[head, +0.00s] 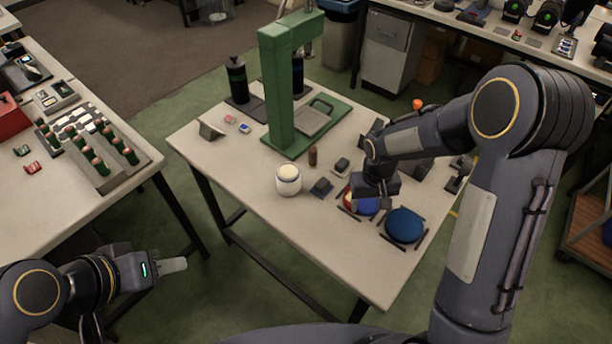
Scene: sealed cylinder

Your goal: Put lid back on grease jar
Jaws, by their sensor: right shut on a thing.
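The white jar (289,181) stands upright on the pale table, with a rounded cream top. I cannot tell whether that top is grease or a cover. My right gripper (371,195) points down to the right of the jar. It is shut on a small round blue thing (365,207), which may be the lid and is partly hidden by the gripper. A red pad with a pale patch (348,199) shows beneath or beside it; I cannot tell if they touch. My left gripper (172,265) is off the table's left side, away from the jar, with its opening unclear.
A green press frame (279,90) stands behind the jar. A blue round pad (405,225) lies between dark rails at right. A brown cylinder (312,156) and a small dark block (321,187) are near the jar. The table's front left is clear.

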